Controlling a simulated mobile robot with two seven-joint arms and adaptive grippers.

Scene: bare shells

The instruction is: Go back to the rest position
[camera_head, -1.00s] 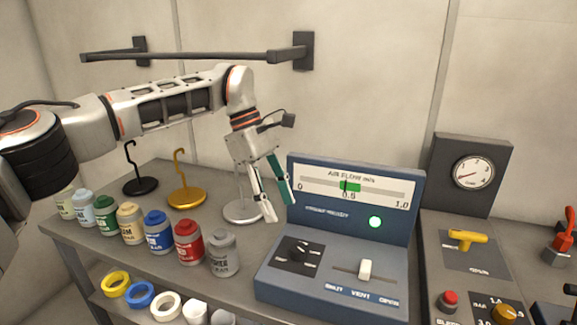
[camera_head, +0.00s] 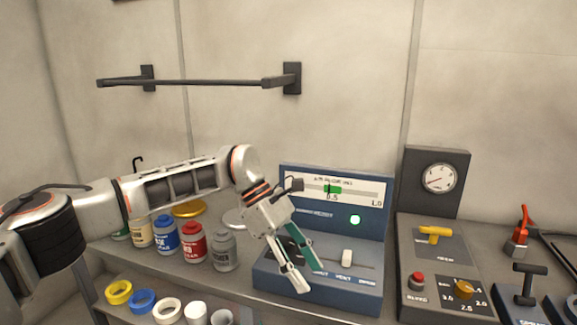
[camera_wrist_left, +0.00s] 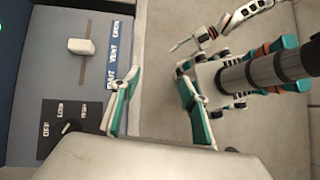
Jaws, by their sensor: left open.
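My left gripper (camera_head: 299,272) is open and empty in the head view. It hangs in front of the blue air-flow console (camera_head: 372,290), its fingers pointing down and covering part of the console's dial area. In the left wrist view, the two teal-and-white fingers (camera_wrist_left: 160,112) are spread apart with nothing between them. The console's white slider (camera_wrist_left: 82,46) and black dial (camera_wrist_left: 66,128) lie to the left of the fingers there. My right gripper cannot be made out in the head view; in the wrist view, parts of my own body show at the right.
Several paint jars (camera_head: 192,243) stand in a row left of the gripper, below my left arm. Coloured rings (camera_head: 141,300) lie on a lower shelf. A wall rail (camera_head: 190,82) is above. A grey panel (camera_head: 440,270) with a gauge (camera_head: 439,178) stands right of the console.

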